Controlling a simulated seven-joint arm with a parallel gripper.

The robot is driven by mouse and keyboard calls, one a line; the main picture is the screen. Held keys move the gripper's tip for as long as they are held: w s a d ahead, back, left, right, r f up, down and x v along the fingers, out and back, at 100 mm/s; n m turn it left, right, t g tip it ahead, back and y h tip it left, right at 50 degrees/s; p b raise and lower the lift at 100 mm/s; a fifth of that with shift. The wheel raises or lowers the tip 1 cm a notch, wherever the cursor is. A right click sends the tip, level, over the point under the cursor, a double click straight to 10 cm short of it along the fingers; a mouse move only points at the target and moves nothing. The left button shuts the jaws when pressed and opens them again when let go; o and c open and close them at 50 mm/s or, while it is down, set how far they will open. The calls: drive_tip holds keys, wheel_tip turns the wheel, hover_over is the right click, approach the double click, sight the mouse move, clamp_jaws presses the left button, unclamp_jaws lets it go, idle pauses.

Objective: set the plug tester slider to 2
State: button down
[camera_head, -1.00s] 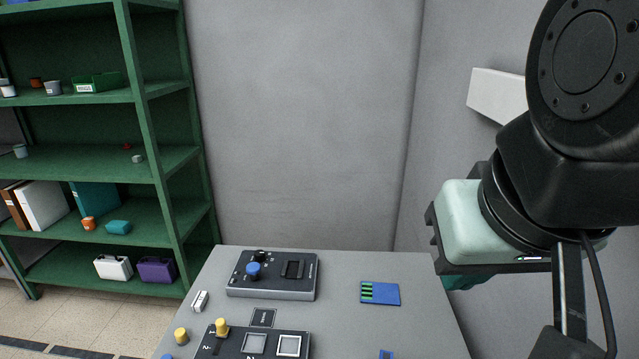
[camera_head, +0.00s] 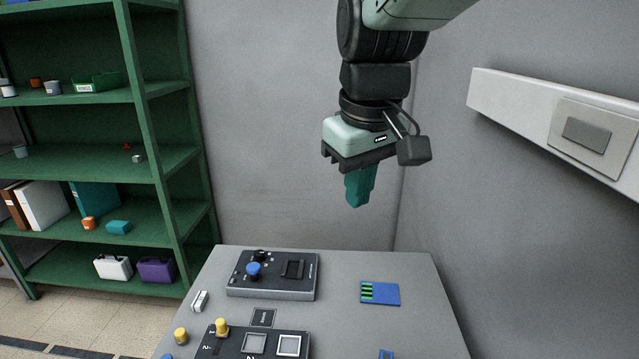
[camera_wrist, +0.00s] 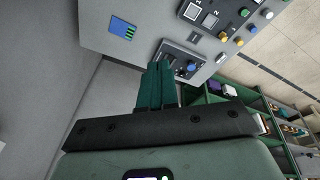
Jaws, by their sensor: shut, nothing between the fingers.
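A dark panel (camera_head: 273,357) at the table's front has a slot with a yellow knob (camera_head: 221,327) beside the mark 1; a mark 2 lies nearer the front. Its lower part is cut off. A second dark box (camera_head: 270,292) behind it carries a blue knob (camera_head: 253,269) and a dark socket-like block (camera_head: 293,269). I cannot read which one is the plug tester. My gripper (camera_head: 357,204) is shut and empty, high above the table's back, right of both devices. In the wrist view its teal fingers (camera_wrist: 158,68) overlap the second box's edge (camera_wrist: 167,48).
A blue card (camera_head: 385,294) with green stripes lies on the right of the grey table (camera_head: 425,325). A small white piece (camera_head: 199,301) and loose knobs (camera_head: 180,335) lie at the left. A green shelf (camera_head: 150,120) stands left; a white wall fixture (camera_head: 520,105) is at right.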

sight(222, 327)
drive_tip(key=w+a+f+n+g+y, duration=0.2)
drive_tip(key=w+a+f, duration=0.3)
drive_tip(key=f, duration=0.4)
drive_tip(key=w+a+f+n+g+y, duration=0.1)
drive_tip(key=w+a+f+n+g, duration=0.1)
drive_tip(key=w+a+f+n, duration=0.2)
drive_tip(key=w+a+f+n+g+y, duration=0.2)
drive_tip(key=w+a+f, duration=0.6)
drive_tip(key=f, duration=0.8)
drive_tip(key=a+n+g, duration=0.1)
drive_tip(key=a, duration=0.2)
drive_tip(key=shift+w+a+f+y, duration=0.15)
drive_tip(key=shift+a+f+y, duration=0.05)
drive_tip(key=shift+y, duration=0.1)
drive_tip(key=shift+f, duration=0.1)
drive_tip(key=x, duration=1)
drive_tip(key=shift+s+a, duration=0.1)
drive_tip(key=shift+s, duration=0.1)
drive_tip(key=shift+s+a, duration=0.2)
drive_tip(key=shift+s, duration=0.85)
drive_tip(key=shift+s+a, duration=0.2)
drive_tip(key=shift+s, duration=0.45)
